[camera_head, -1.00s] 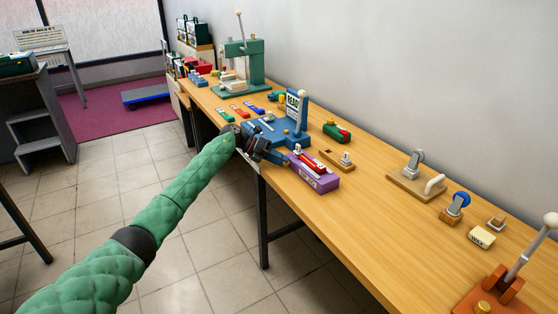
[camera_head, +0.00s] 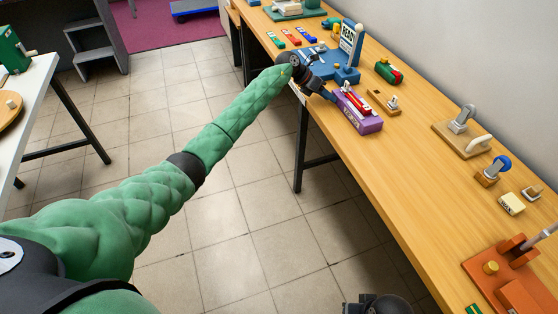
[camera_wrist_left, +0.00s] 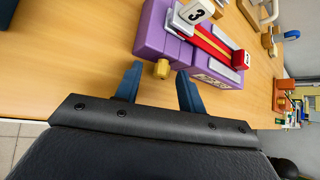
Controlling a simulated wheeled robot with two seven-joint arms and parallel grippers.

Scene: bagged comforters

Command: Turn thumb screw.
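A purple block fixture (camera_head: 360,118) stands at the near edge of the wooden workbench. In the left wrist view the purple block (camera_wrist_left: 152,34) carries a red strip, a white "3" tag and a small gold-yellow thumb screw (camera_wrist_left: 162,69) on its near side. My left gripper (camera_head: 331,96) is at the block's left end in the head view. In the left wrist view my left gripper (camera_wrist_left: 160,74) is open, its two blue fingers on either side of the screw, with gaps between. The screw is hidden in the head view. A black part, apparently of my right arm, shows at the bottom edge; its fingers cannot be made out.
A blue fixture with a "READY" sign (camera_head: 347,38) stands just behind the gripper. The floor in front is clear.

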